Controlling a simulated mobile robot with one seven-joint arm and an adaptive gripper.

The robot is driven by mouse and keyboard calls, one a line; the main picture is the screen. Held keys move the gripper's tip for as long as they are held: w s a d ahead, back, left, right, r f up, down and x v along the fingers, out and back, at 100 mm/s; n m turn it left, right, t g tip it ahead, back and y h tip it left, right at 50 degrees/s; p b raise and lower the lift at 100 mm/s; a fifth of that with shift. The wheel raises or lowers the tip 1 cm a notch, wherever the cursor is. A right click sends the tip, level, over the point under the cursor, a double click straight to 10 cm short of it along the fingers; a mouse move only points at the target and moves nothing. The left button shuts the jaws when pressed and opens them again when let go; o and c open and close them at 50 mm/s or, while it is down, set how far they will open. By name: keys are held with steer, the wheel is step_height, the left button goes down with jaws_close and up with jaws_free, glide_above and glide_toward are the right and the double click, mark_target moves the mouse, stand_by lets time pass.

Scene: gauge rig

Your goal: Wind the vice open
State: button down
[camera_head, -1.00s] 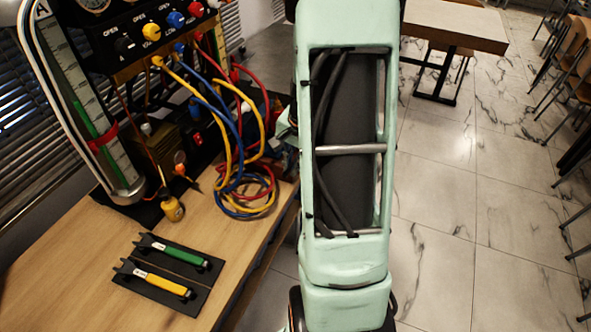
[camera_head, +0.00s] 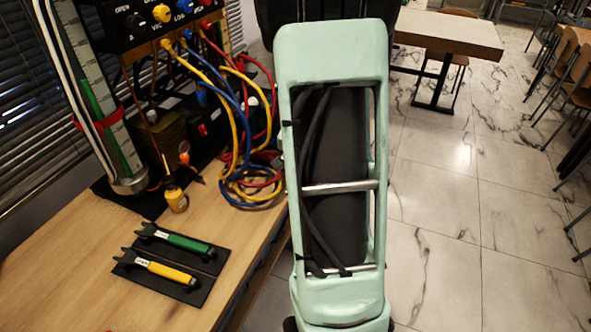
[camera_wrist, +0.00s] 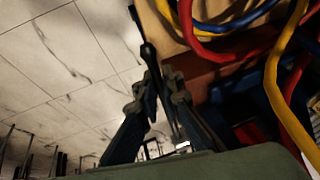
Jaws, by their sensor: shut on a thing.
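In the wrist view my gripper (camera_wrist: 161,88) is shut on a dark thin bar with a rounded end, which looks like the vice handle (camera_wrist: 148,52). The bar runs between the two fingers, close to the bench edge. A dark blue body beside the fingers, partly in shadow, seems to be the vice (camera_wrist: 240,98); its jaws cannot be made out. In the head view my arm covers the gripper, the handle and most of the vice.
Yellow, blue and red hoses (camera_head: 243,185) lie coiled on the bench (camera_head: 70,245) close to my arm. Two spanners, green (camera_head: 180,241) and yellow (camera_head: 165,270), lie on dark mats. A gauge panel (camera_head: 130,22) stands behind. The tiled floor (camera_head: 450,230) right of my arm is open.

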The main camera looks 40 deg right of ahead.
steer(key=shift+w, duration=0.25)
steer(key=c, duration=2.1)
jaws_free()
steer(key=shift+a, duration=0.1)
steer(key=shift+s, duration=0.1)
steer(key=v, duration=1.2)
steer(key=shift+f, duration=0.1)
